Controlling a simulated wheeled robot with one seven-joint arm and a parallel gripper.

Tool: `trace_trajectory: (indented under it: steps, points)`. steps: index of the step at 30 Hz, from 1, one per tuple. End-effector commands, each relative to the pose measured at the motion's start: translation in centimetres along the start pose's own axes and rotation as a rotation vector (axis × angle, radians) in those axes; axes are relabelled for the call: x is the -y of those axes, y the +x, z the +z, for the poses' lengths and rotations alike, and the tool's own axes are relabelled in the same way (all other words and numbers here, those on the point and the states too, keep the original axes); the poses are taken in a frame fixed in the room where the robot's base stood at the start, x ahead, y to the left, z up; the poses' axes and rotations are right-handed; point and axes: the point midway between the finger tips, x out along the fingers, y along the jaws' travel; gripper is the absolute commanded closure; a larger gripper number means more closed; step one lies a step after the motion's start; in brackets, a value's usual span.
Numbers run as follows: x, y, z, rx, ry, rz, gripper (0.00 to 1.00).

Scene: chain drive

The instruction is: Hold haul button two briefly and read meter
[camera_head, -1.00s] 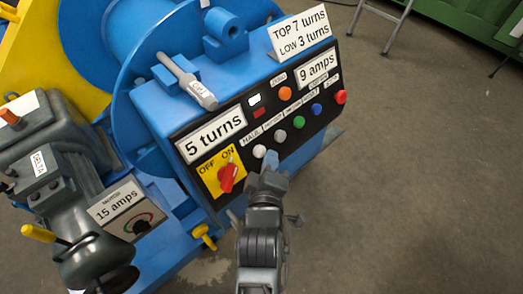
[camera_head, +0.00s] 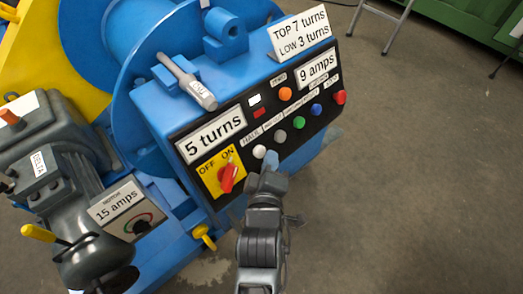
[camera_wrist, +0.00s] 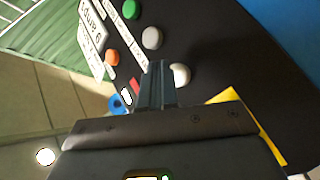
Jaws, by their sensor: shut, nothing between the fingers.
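The black control panel (camera_head: 232,150) on the blue machine bears a row of buttons. The white button (camera_head: 259,151) is beside the "HAUL" label, and the grey button (camera_head: 280,136) is up and right of it. Which one is haul button two I cannot read. In the wrist view the fingertips (camera_wrist: 160,66) lie between the white button (camera_wrist: 180,74) and grey button (camera_wrist: 152,38); contact cannot be told.
Green (camera_head: 298,122), blue (camera_head: 316,110), red (camera_head: 341,97) and orange (camera_head: 285,93) buttons are nearby. A red switch (camera_head: 228,178) sits on a yellow OFF/ON plate left of my gripper. A lower display (camera_head: 118,202) reads "15 amps".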

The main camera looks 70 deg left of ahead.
Motion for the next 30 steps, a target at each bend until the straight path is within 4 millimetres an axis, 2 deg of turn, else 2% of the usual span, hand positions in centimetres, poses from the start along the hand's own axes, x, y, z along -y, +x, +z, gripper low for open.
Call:
trace_trajectory:
  steps: [30]
  points:
    - [0.38,0.60,-0.46,0.000,0.000,0.001,1.00]
